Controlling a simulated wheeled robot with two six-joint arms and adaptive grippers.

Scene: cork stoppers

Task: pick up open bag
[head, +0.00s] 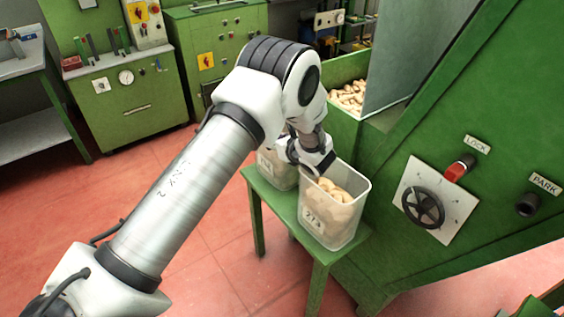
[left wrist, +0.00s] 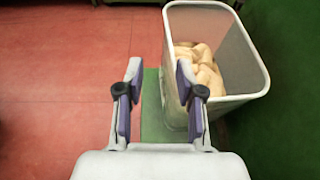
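No bag can be made out. A translucent open bin (head: 345,231) with a number label holds pale cork pieces (head: 333,189) and stands on a green stool (head: 318,252). A second, similar bin (head: 266,163) stands behind it, partly hidden by my left arm. My left gripper (head: 312,165) is at the rim of the front bin. In the left wrist view the gripper (left wrist: 159,72) is open, with nothing between its fingers. Its right finger overlaps the left wall of a bin (left wrist: 243,98); I cannot tell whether it touches. My right gripper is out of view.
A large green machine (head: 440,140) with a handwheel (head: 423,208) and red knob (head: 459,168) stands close on the right. Its trough holds more corks (head: 350,96). Green cabinets (head: 125,105) line the back. The red floor (head: 195,250) left of the stool is clear.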

